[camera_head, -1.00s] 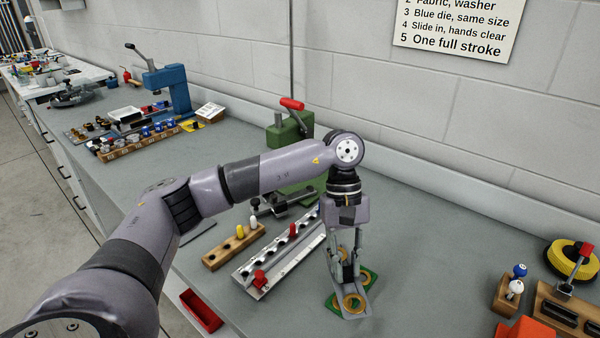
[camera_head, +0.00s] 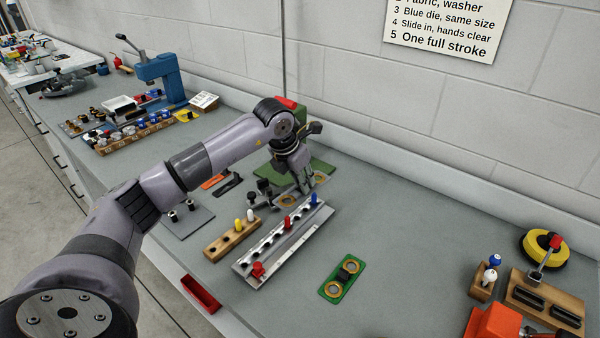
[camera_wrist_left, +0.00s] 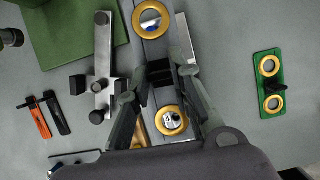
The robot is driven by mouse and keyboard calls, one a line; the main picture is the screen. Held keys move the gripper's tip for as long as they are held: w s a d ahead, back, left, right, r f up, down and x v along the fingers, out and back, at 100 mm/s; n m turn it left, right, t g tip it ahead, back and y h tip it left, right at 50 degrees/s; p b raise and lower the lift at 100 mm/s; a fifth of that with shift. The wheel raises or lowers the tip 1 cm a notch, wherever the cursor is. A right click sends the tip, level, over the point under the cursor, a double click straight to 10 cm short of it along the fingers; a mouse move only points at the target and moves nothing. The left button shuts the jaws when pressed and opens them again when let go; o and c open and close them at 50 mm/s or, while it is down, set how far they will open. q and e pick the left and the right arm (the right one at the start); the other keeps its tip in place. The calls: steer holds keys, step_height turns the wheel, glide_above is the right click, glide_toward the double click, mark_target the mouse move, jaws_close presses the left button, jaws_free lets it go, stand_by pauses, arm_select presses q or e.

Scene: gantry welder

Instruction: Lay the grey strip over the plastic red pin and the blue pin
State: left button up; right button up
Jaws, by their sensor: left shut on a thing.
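The grey strip (camera_wrist_left: 157,48) has a gold ring at each end and a black block in its middle. My left gripper (camera_wrist_left: 160,78) is shut on that block and holds the strip in the air. In the head view, the gripper (camera_head: 305,182) and strip (camera_head: 303,190) are behind the far end of the metal rail. The red pin (camera_head: 287,224) stands mid-rail, and the blue pin (camera_head: 313,199) stands near its far end.
The metal rail (camera_head: 262,262) has a red clamp at its near end. A wooden block (camera_head: 220,245) with white and yellow pins stands left of it. A green plate (camera_head: 335,290) with two gold rings lies right. A green press stands behind my gripper.

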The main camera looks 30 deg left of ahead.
mark_target(298, 190)
arm_select(q)
steer(key=shift+w+a+n, duration=0.1)
steer(key=shift+a+n, duration=0.2)
steer(key=shift+n, duration=0.1)
steer(key=shift+f+b, duration=0.55)
steer(key=shift+f, duration=0.15)
steer(key=shift+f+b, duration=1.1)
steer(key=shift+f, duration=0.8)
steer(key=shift+f+b, duration=0.3)
steer(key=shift+f, duration=0.05)
steer(key=shift+f+b, duration=1.3)
steer(key=shift+f, duration=0.4)
steer(key=o, duration=1)
steer(key=shift+r, duration=0.1)
